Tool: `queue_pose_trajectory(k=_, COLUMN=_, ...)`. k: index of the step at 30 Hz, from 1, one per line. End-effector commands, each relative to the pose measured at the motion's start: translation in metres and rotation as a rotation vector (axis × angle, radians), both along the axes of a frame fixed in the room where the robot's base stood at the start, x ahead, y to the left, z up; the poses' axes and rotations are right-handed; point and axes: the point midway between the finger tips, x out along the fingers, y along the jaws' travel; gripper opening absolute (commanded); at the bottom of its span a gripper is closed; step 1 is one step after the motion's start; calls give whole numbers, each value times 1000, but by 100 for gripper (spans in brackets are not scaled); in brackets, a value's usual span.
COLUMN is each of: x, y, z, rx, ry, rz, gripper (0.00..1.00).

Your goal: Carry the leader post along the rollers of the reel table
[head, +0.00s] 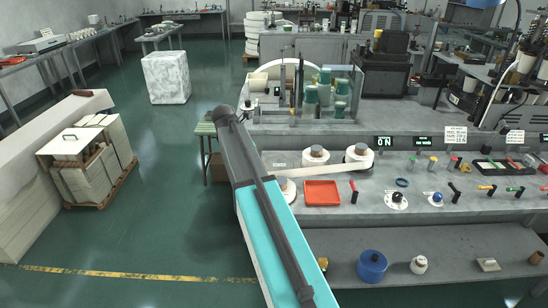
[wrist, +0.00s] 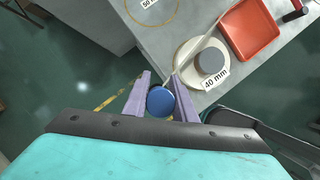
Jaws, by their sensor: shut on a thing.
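In the wrist view the leader post, a cylinder with a blue round top (wrist: 160,100), sits between the purple fingers of my gripper (wrist: 160,84). The fingers are shut on it. The gripper is just off the bench edge, beside a white roller (wrist: 187,66) with a grey hub and a "40 mm" label. A pale strip (wrist: 207,42) runs from that roller toward the upper right. In the head view my arm hides the gripper and the post. There the strip (head: 325,170) runs from a right-hand roller (head: 358,157) to the partly hidden roller (head: 288,188).
A red tray (head: 322,193) lies right of the near roller. Another roller (head: 316,155) stands behind the strip. Knobs and small tools (head: 397,199) lie further right. A blue container (head: 372,265) stands on the lower shelf. The floor left of the bench is open near the edge.

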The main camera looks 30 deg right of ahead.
Motion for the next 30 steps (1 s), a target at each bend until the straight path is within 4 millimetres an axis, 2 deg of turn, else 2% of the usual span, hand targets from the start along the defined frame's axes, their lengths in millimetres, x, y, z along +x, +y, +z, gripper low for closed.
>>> queue_pose_trajectory(k=1, x=0, y=19, z=-2, rx=-1, ry=-1, rz=-2, gripper=0)
queue_pose_trajectory(k=9, x=-11, y=107, z=-9, rx=-1, ry=-1, rz=-92, gripper=0)
queue_pose_trajectory(k=12, x=-22, y=137, z=-11, rx=0, ry=1, rz=-164, gripper=0)
queue_pose_trajectory(k=15, x=-35, y=156, z=-12, rx=-1, ry=-1, rz=-257, gripper=0)
queue_pose_trajectory(k=18, x=-48, y=164, z=-13, rx=-1, ry=0, rz=-365, gripper=0)
queue_pose_trajectory(k=24, x=-72, y=166, z=-11, rx=-4, ry=0, rz=-601, gripper=0)
queue_pose_trajectory(k=30, x=-83, y=167, z=-9, rx=-5, ry=0, rz=-776, gripper=0)
